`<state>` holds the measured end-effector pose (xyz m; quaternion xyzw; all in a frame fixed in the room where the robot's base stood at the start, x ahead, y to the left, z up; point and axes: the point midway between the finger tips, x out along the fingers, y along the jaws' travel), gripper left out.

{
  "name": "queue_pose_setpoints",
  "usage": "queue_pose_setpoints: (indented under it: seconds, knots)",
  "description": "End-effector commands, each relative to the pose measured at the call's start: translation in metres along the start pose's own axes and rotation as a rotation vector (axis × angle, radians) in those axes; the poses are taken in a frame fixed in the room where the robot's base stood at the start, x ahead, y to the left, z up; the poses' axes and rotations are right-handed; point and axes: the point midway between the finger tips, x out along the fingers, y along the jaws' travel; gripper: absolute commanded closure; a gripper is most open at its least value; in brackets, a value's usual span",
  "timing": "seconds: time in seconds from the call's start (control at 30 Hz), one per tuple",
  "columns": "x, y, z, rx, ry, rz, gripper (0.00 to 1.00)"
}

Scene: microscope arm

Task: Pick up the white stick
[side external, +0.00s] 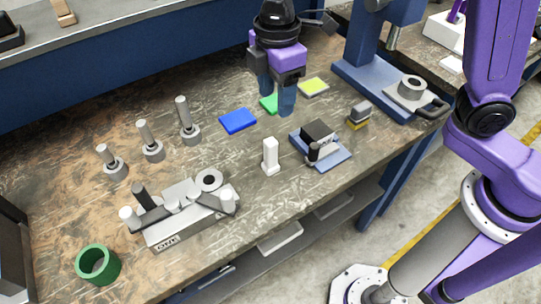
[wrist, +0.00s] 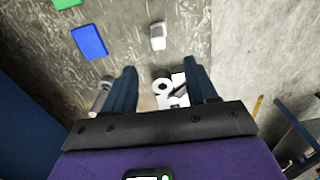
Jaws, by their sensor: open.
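The white stick (side external: 270,155) stands upright on the worn bench top, near the middle of the side external view. In the wrist view the white stick (wrist: 157,37) shows at top centre, beyond the fingertips. My gripper (side external: 276,102) has blue fingers and hangs above the bench, behind the stick in the side external view. In the wrist view my gripper (wrist: 160,66) is open, with its fingers spread wide and nothing held between them. The stick is apart from both fingers.
A blue card (side external: 238,121), a green card (side external: 269,103) and a yellow card (side external: 314,87) lie nearby. A small black device on a blue plate (side external: 335,158) stands right of the stick.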

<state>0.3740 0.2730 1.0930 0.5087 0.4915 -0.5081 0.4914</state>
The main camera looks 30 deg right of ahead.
Motion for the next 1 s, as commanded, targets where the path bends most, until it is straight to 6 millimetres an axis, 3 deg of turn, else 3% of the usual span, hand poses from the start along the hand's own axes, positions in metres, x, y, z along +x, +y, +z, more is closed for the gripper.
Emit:
queue_pose_setpoints:
  seconds: [0.23, 0.7, 1.0]
  knots:
    - [0.012, 0.007, -0.007, -0.018, -0.004, -0.003, 0.43]
    - [0.098, 0.006, -0.006, -0.015, -0.005, -0.004, 0.43]
    - [0.124, 0.006, -0.007, -0.015, -0.001, -0.001, 0.43]
